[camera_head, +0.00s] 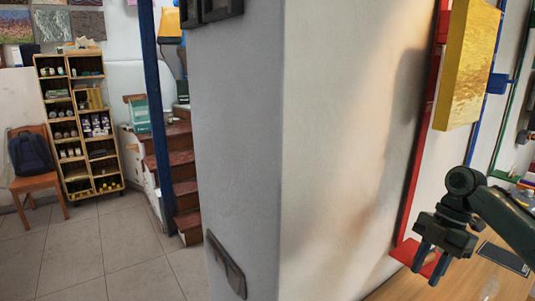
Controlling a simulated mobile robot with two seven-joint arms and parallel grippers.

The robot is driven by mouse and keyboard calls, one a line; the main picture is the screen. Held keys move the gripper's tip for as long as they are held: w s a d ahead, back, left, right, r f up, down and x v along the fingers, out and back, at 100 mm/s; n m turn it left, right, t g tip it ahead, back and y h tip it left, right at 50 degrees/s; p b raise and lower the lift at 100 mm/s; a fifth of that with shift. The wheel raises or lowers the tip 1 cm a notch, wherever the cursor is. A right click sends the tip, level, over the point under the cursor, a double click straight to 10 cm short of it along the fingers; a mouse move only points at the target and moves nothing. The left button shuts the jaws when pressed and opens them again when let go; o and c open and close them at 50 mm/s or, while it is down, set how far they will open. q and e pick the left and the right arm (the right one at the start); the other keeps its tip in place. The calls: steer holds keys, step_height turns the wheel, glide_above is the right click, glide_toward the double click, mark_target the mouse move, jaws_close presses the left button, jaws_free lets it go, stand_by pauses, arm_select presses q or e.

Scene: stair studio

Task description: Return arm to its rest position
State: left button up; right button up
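My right arm comes in from the right edge, and its dark gripper (431,263) hangs at the lower right with its fingers pointing down. The two bluish fingers are apart with nothing visible between them, so it is open and empty. It hangs in front of a red base plate (408,252) and near a wooden surface (450,283). My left gripper is not in view.
A large pale pillar (335,150) fills the middle, close to my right gripper. A yellow panel (466,65) is above the gripper. At left are a wooden shelf (63,125), a chair (37,183) with a dark backpack, stairs (186,195) and clear tiled floor (95,250).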

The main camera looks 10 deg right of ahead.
steer(key=s+a+f+m+t+h, duration=0.15)
steer(key=s+a+f, duration=0.25)
steer(key=a+f, duration=0.45)
steer(key=s+a+f+m+g, duration=0.1)
steer(key=s+a+f+m, duration=0.25)
steer(key=a+f, duration=0.45)
steer(key=s+a+f+m+t, duration=0.35)
steer(key=s+m, duration=0.25)
steer(key=s, duration=0.2)
steer(key=s+d+r+m+t+h, duration=0.1)
steer(key=s+d+r+m+h, duration=0.15)
steer(key=s+m, duration=0.5)
steer(key=w+a+f+t+y, duration=0.3)
steer(key=w+a+f+t, duration=0.2)
steer(key=f, duration=0.3)
steer(key=shift+w+a+f+t, duration=0.25)
steer(key=shift+a+t, duration=0.15)
steer(key=shift+t, duration=0.5)
steer(key=shift+s, duration=0.15)
